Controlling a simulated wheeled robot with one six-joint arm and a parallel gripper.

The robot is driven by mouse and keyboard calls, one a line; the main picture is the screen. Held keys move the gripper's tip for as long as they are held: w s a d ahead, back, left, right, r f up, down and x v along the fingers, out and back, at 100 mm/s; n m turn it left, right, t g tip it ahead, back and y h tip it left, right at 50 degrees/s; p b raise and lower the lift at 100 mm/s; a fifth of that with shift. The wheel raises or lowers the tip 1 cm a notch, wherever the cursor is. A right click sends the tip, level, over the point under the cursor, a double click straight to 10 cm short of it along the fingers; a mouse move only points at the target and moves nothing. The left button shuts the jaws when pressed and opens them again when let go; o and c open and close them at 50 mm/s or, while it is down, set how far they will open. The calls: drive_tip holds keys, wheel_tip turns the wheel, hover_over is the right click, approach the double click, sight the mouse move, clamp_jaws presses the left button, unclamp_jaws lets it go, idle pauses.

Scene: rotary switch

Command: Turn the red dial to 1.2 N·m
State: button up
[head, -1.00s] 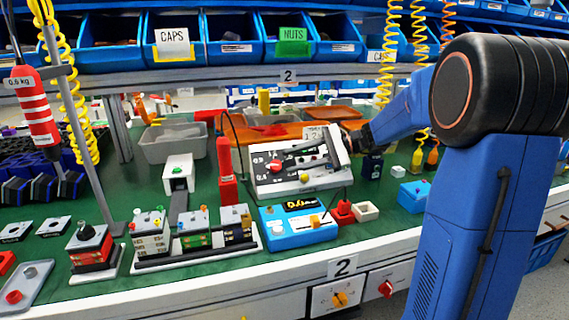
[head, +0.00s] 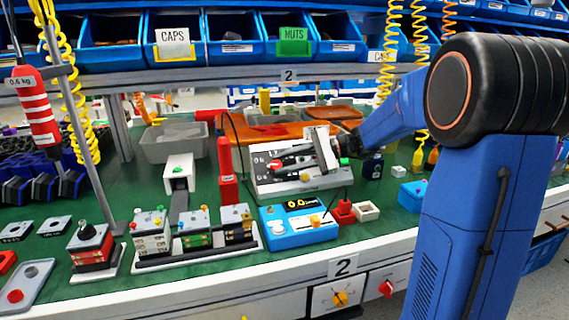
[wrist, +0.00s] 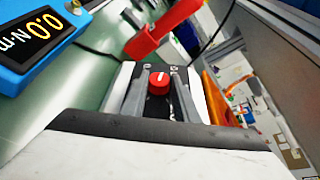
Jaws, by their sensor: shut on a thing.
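The red dial (head: 273,166) is on the sloping white panel (head: 262,186) at the middle of the bench. In the wrist view the red dial (wrist: 159,82) shows a white pointer line on its face. My gripper (head: 278,160) reaches in from the right, and its fingers are shut on the dial. In the wrist view my gripper (wrist: 155,76) has one finger on each side of the dial. The blue display box (head: 290,232) stands in front of the panel. Its screen reads 0.0 N·m in the wrist view (wrist: 42,34).
A red upright tool (head: 226,165) stands just left of the panel. A green button (head: 344,161) is near my gripper. Blue bins line the shelf above.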

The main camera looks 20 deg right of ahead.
drive_tip(key=shift+s+f+m+t+y, duration=0.1)
drive_tip(key=shift+s+m+t+y, duration=0.05)
drive_tip(key=shift+m+t, duration=0.7)
drive_tip(key=shift+s+f+m+t+y, duration=0.1)
drive_tip(key=shift+f+m+t+y, duration=0.1)
drive_tip(key=shift+m+t, duration=0.6)
drive_tip(key=shift+s+f+m+t+y, duration=0.15)
drive_tip(key=shift+m+t, duration=0.4)
drive_tip(key=shift+t, duration=0.5)
drive_tip(key=shift+r, duration=0.1)
drive_tip(key=o, duration=0.8)
wheel_tip(320, 180, up, 10)
